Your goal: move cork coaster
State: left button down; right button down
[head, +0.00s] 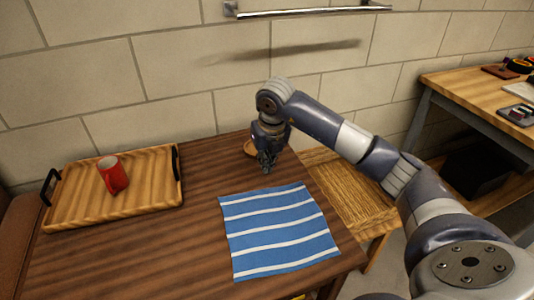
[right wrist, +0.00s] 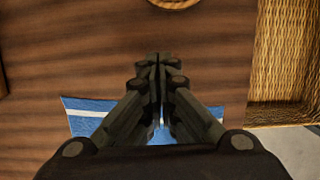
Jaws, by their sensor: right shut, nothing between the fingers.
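The cork coaster (head: 249,148) is a round tan disc near the back edge of the dark wooden table. In the head view my right gripper partly hides it. In the right wrist view only the near part of the coaster (right wrist: 175,3) shows, at the top edge. My right gripper (head: 266,167) points down over the table, just in front of the coaster. Its fingers are together and empty in the right wrist view (right wrist: 154,58), apart from the coaster. My left gripper is not in view.
A blue-and-white striped cloth (head: 280,233) lies in front of the gripper. A wooden tray (head: 70,213) with a red mug (head: 112,174) is at left. A woven-seat stool (head: 345,190) stands right of the table, and a workbench (head: 450,88) beyond it.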

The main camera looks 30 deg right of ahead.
aim_at(260, 167)
jog(key=x, duration=0.2)
jog(key=shift+f, duration=0.3)
jog(key=w, duration=0.2)
jog(key=shift+w+d+f+b, duration=0.1)
jog(key=shift+w+d+b, duration=0.15)
jog(key=shift+w+b, duration=0.1)
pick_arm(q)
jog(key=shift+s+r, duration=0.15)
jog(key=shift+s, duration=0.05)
pick_arm(e)
jog(key=shift+w+d, duration=0.2)
jog(key=shift+w, duration=0.45)
